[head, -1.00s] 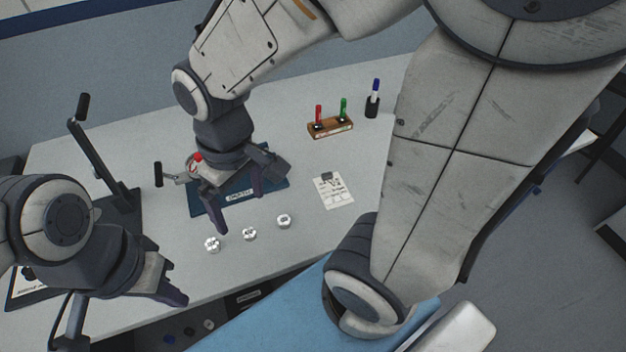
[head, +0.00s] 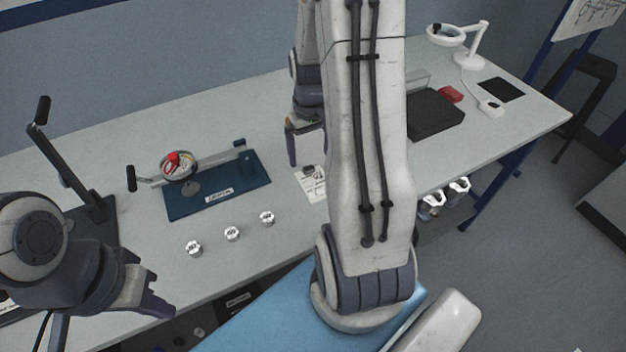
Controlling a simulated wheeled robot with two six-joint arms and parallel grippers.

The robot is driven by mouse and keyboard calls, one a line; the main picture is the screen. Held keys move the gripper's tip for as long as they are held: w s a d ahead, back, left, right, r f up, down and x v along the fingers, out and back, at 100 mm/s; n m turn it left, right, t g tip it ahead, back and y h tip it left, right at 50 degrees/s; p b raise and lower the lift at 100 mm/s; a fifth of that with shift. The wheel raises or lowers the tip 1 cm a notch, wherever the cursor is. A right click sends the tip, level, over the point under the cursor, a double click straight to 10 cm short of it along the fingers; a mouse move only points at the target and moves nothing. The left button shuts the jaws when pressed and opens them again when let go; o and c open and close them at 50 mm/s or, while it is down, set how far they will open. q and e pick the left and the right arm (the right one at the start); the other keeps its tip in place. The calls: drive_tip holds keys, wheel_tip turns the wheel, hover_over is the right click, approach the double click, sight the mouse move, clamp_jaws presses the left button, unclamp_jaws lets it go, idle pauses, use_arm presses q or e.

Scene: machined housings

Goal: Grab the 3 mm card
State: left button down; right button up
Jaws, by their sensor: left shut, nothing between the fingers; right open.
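A white printed card (head: 308,182) lies flat on the table, partly hidden behind my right arm. Its print is too small to read, so I cannot tell whether it is the 3 mm card. My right gripper (head: 307,150) is open and empty, fingers pointing down, just beyond the card in the head view. I cannot tell how high it is above the table. My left gripper (head: 165,306) is shut and empty near the table's front edge at the left.
Several small silver parts (head: 232,234) stand in front. A black stand (head: 75,190) is at the left. A black case (head: 433,115) and a white lamp (head: 469,55) are at the right.

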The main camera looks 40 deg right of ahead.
sight(309, 169)
drive_tip(key=shift+w+a+f, duration=0.1)
drive_tip(key=shift+w+f, duration=0.05)
drive_tip(key=shift+f, duration=2.55)
drive_tip(key=c, duration=1)
drive_tip(key=shift+r, duration=0.15)
